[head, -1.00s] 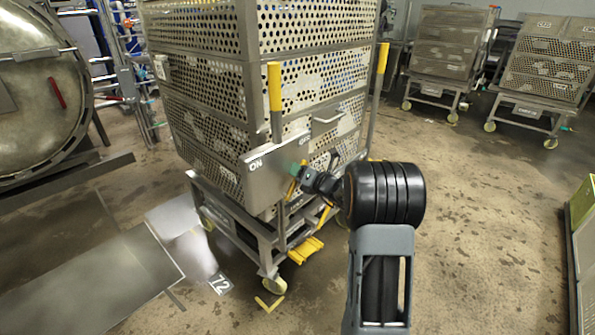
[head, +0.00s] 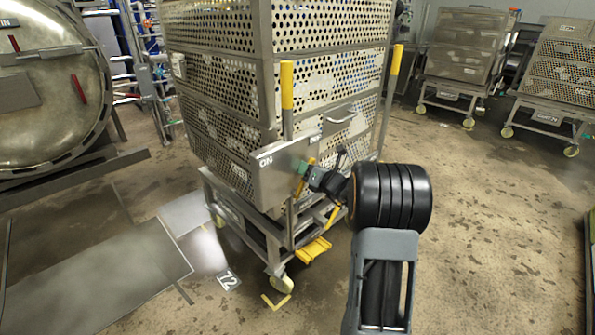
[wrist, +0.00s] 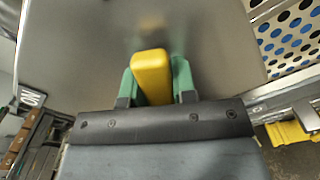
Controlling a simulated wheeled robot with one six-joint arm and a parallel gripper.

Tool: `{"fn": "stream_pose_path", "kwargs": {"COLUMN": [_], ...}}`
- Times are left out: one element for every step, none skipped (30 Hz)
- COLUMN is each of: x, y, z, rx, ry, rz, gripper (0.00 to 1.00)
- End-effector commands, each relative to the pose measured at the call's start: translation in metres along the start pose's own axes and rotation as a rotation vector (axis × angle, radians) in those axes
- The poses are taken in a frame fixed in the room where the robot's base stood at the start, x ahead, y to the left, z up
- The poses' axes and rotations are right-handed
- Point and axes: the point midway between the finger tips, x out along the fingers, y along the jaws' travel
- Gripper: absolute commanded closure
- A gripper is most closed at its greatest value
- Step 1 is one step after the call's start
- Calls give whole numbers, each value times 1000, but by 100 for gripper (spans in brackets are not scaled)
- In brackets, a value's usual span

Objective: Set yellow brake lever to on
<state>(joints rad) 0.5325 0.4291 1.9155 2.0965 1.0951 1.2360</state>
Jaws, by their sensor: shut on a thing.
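The yellow brake lever (head: 300,186) is at the lower front of a perforated cart, by a grey metal plate (head: 275,181) marked ON at its upper left. In the head view the lever leans, its top to the right of the ON mark. My gripper (head: 305,169) is at the lever's upper part and hides some of it and of the plate. In the wrist view the yellow lever end (wrist: 152,78) sits between the green fingertips of my gripper (wrist: 158,84), shut on it, with the plate close behind.
The tall perforated cart (head: 220,115) has yellow-topped upright handles (head: 287,85) close to my gripper and a yellow pedal (head: 313,250) low down. A round autoclave door (head: 45,105) is at the left. Other carts (head: 465,55) stand at the back right. Floor to the right is clear.

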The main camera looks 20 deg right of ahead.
Motion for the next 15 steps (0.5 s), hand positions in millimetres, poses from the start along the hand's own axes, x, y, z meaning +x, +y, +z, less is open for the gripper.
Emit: {"fn": "stream_pose_path", "kwargs": {"x": [0,0,0,0,0,0,0,0,0,0,0,1,1,1,1], "y": [1,0,0,0,0,0,0,0,0,1,1,1,1,1,2], "z": [0,0,0,0,0,0,0,0,0,0,0,0,0,0,-1], "rx": [0,0,0,0,0,0,0,0,0,0,0,0,0,0,0], "ry": [0,-1,-1,-1,-1,-1,-1,-1,0,0,0,0,1,1,1], "rz": [2,2,2,2,2,2,2,2,2,2,3,3,4,4,5], "gripper": [100,100,100,100,100,74,71,68,64,61,58,55,52,49,49]}}
